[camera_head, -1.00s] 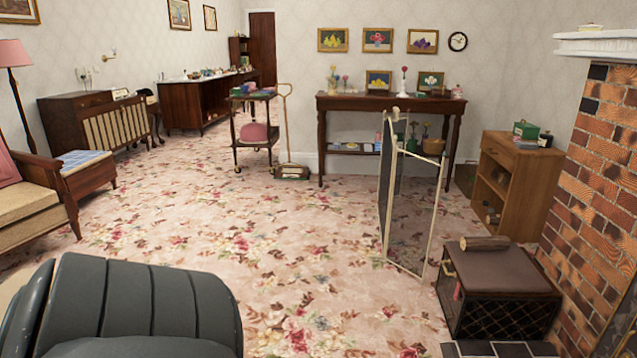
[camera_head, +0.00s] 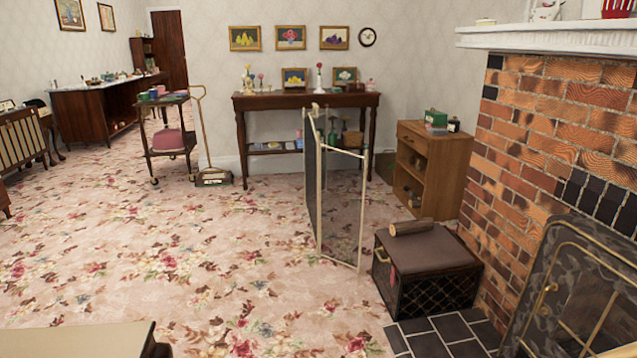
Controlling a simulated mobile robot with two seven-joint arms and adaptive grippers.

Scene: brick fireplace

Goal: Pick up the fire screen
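A folding screen (camera_head: 337,205) with pale frame bars and dark mesh panels stands upright on the carpet in the middle of the room, left of the hearth box. A second dark panel (camera_head: 562,295) with curved brass-coloured trim stands at the fireplace, lower right, partly cut off by the picture edge. I cannot tell which of the two is the fire screen. Neither of my grippers is in view, and nothing of mine visibly touches either screen.
A dark box (camera_head: 425,272) with a log (camera_head: 412,228) on top stands beside the tiled hearth (camera_head: 440,338). A wooden cabinet (camera_head: 435,170) and side table (camera_head: 305,101) stand behind. A beige-topped piece (camera_head: 80,338) is at lower left. Open carpet (camera_head: 190,250) lies left of the folding screen.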

